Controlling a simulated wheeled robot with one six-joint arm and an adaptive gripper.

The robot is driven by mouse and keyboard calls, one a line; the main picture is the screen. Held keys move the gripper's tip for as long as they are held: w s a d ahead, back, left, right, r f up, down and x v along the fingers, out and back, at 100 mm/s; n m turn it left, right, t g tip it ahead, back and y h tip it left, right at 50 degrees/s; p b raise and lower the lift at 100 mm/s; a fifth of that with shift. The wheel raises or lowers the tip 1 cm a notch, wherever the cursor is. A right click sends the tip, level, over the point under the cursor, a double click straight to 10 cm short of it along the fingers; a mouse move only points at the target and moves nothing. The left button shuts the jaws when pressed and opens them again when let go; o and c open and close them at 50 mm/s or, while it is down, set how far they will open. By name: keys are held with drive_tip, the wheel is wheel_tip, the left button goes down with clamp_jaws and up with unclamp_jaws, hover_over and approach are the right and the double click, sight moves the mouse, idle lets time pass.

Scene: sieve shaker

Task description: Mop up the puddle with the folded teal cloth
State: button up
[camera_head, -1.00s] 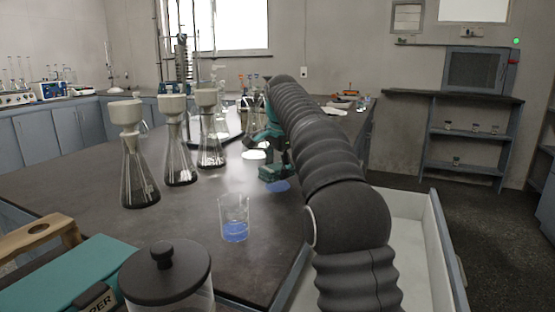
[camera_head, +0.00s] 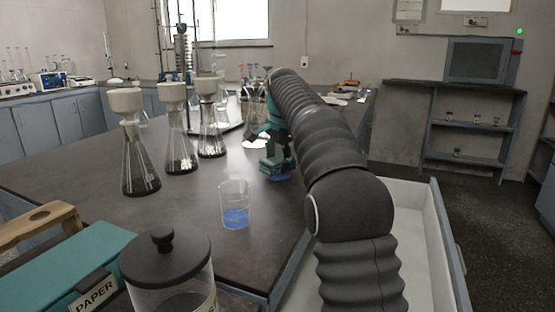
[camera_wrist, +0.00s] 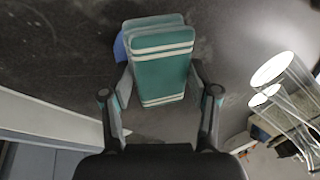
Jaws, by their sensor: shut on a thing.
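The folded teal cloth (camera_wrist: 160,75), with white stripes, is between the fingers of my gripper (camera_wrist: 160,97) in the wrist view. My gripper is shut on it. In the head view the cloth (camera_head: 275,166) is low over the dark bench, at or just above the surface; contact is hard to tell. The blue puddle (camera_wrist: 119,47) shows as a sliver at the cloth's left edge in the wrist view. In the head view a bit of the puddle (camera_head: 280,178) shows under the cloth's near side. The cloth hides most of the puddle.
A beaker of blue liquid (camera_head: 235,206) stands on the bench nearer the camera. Several flasks with white funnels (camera_head: 128,140) stand to the left. An open drawer (camera_head: 428,240) is at the right edge. A lidded jar (camera_head: 168,265) and teal paper box (camera_head: 75,262) are in front.

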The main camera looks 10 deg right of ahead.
drive_tip(key=shift+f, duration=0.5)
idle(0.3)
drive_tip(key=shift+w+r, duration=0.1)
drive_tip(key=shift+w, duration=0.05)
